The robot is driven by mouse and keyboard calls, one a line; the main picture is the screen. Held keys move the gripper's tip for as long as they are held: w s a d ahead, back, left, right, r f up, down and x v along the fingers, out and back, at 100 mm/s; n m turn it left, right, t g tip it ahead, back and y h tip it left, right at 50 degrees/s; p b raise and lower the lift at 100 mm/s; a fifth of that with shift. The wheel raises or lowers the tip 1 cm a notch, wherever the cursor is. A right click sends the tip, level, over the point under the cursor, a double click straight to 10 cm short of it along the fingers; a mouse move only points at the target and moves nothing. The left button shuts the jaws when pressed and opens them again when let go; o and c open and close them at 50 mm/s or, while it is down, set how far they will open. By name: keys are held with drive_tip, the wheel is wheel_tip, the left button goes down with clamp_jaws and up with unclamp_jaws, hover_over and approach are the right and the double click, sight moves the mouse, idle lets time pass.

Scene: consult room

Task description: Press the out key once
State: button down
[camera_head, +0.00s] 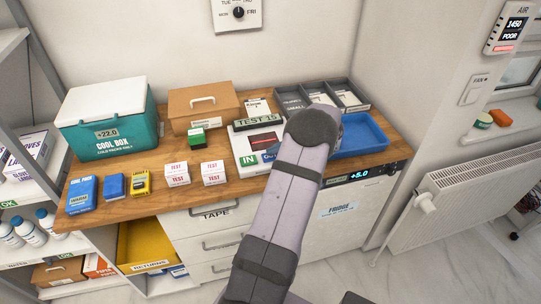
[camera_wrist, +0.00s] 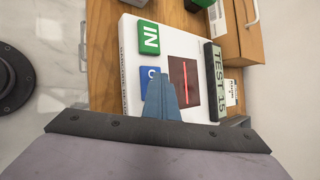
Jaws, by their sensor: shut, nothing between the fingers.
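The white device (camera_wrist: 126,45) lies on the wooden counter, with a dark window (camera_wrist: 192,80) crossed by a red line. Its green IN key (camera_wrist: 147,38) is fully visible in the wrist view. The blue out key (camera_wrist: 148,73) is beside it, its lettering mostly covered by my fingers. In the head view the device (camera_head: 239,142) shows left of my arm, with the green IN key (camera_head: 249,160) clear. My gripper (camera_wrist: 163,80) is shut and empty, its tips over the blue key's edge in the picture. I cannot tell whether they touch it.
A TEST 15 block (camera_head: 257,121) stands along the device's back edge. A green-handled stamp (camera_head: 197,137) and white TEST boxes (camera_head: 177,174) are to the left. A blue tray (camera_head: 365,132) is to the right, close to my arm. A cardboard box (camera_head: 202,106) stands behind.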

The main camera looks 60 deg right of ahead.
drive_tip(key=shift+r+p, duration=0.45)
drive_tip(key=shift+r, duration=0.4)
drive_tip(key=shift+r, duration=0.15)
drive_tip(key=shift+r+p, duration=1.6)
drive_tip(key=shift+r, duration=0.75)
